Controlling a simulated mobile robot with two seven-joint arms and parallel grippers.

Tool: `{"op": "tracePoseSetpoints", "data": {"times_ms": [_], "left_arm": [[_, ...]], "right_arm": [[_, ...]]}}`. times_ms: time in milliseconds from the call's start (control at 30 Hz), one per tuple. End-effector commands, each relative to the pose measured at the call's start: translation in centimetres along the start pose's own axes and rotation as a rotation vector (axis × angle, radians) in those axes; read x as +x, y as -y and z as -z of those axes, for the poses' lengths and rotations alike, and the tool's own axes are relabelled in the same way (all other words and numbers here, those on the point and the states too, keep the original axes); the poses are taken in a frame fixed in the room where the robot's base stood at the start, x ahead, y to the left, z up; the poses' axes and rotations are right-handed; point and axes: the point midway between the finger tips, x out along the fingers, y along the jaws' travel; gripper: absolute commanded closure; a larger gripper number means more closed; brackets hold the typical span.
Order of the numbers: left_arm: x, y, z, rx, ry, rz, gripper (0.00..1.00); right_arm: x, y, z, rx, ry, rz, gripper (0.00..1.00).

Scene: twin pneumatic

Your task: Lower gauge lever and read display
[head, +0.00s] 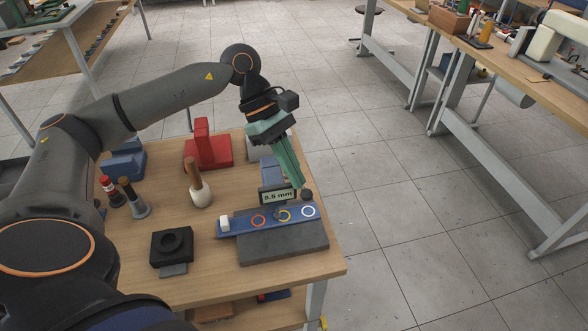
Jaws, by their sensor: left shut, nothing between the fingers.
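The gauge's small display (278,196) faces me and reads something like "0.5 mm"; its first digit is hard to tell. It stands at the back of a blue strip (240,228) with orange, yellow and white rings and a white block at its left end. The strip lies on a dark grey slab (285,245). A dark round knob (306,194), perhaps the lever's end, shows right of the display. My left gripper (300,184) is shut and empty, its green fingers pointing down just above the knob. I cannot tell whether they touch. My right gripper is out of view.
A red block (208,150), a wooden-handled mallet (199,190), two handled tools (133,199) and a black square fixture (171,245) share the wooden table (205,285). Open floor (400,220) lies right of it. Another workbench (540,85) stands far right.

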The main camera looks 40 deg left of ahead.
Motion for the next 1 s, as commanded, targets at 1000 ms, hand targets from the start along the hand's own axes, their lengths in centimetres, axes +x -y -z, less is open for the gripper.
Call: {"op": "tracePoseSetpoints", "data": {"times_ms": [1000], "left_arm": [[4.0,1.6,0.0,0.108,-0.260,-0.168,1.00]], "right_arm": [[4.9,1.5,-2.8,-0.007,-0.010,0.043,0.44]]}}
